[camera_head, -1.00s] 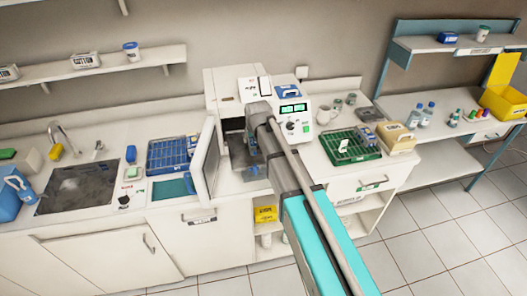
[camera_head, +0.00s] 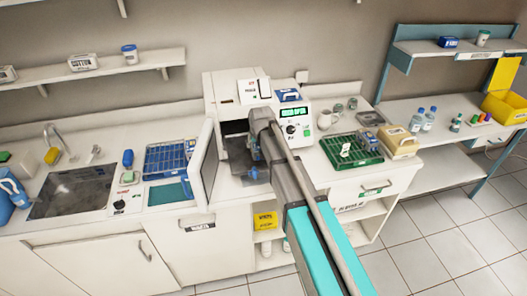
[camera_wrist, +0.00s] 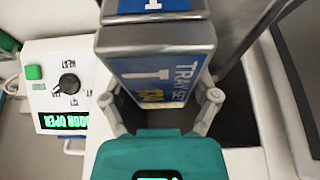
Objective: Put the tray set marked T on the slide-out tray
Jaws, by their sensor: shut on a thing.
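The tray set marked T (camera_wrist: 158,72) is a grey box with blue labels reading "TRAY SET" and a white T. In the wrist view it sits between the fingers of my gripper (camera_wrist: 163,98), which is shut on it. In the head view my arm reaches to the front of the white sterilizer (camera_head: 222,90), whose door (camera_head: 204,160) stands open to the left. A small patch of blue (camera_head: 256,173) shows below my wrist at the opening. The slide-out tray is mostly hidden by my arm, and I cannot tell whether the tray set touches it.
A blue rack (camera_head: 166,158) stands left of the door. A green rack (camera_head: 351,149) and a beige box (camera_head: 398,142) are on the counter at right. The sink (camera_head: 70,190) is at far left. The sterilizer's panel (camera_wrist: 68,88) reads "DOOR OPEN" beside my gripper.

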